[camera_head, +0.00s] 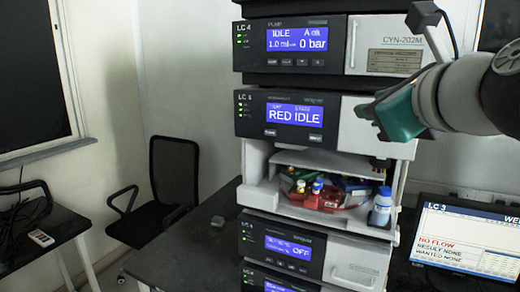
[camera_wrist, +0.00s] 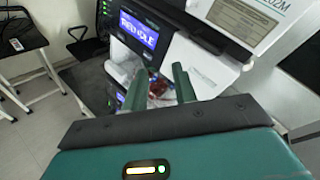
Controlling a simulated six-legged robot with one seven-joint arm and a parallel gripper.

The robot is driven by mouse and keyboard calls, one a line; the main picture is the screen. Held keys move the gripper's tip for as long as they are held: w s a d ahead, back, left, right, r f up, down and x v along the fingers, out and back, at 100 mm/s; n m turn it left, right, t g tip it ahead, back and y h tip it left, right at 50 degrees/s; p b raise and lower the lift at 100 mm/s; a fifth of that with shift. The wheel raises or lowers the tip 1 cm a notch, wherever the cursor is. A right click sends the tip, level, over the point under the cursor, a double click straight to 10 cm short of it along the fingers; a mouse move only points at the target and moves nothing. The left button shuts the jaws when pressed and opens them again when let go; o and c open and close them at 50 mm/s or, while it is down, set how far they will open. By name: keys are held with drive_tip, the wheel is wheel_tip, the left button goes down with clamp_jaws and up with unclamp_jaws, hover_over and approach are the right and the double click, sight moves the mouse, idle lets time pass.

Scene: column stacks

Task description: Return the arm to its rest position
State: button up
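My gripper (camera_head: 378,112) is teal and shows at the right of the head view, at the end of my grey arm. It is in front of the pale right part of the LC unit (camera_head: 290,116) whose screen reads RED IDLE. In the wrist view my gripper (camera_wrist: 159,78) has two green fingers standing apart. Only background shows between them, so it is open and empty. I cannot tell how far the fingers are from the stack.
An open bay (camera_head: 345,216) in the stack holds several small coloured items and a blue-labelled bottle (camera_head: 381,207). A monitor (camera_head: 466,240) stands at lower right. A black chair (camera_head: 165,185) and a side table (camera_head: 45,232) are at left. The dark bench (camera_head: 190,248) has bare space left of the stack.

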drive_tip(key=s+f+n+g, duration=0.3)
drive_tip(key=f+n, duration=0.6)
drive_tip(key=f, duration=0.3)
drive_tip(key=s+a+f+n+g+h, duration=0.1)
drive_tip(key=s+f+n+g, duration=0.2)
drive_tip(key=f+n, duration=0.6)
drive_tip(key=s+f+n+g+h, duration=0.1)
drive_tip(key=s+f+n+g, duration=0.2)
drive_tip(key=f+n, duration=0.7)
wheel_tip(320, 180, down, 7)
drive_tip(key=shift+s+a+f+g, duration=0.1)
drive_tip(key=shift+s+a+g, duration=0.3)
drive_tip(key=shift+s, duration=0.2)
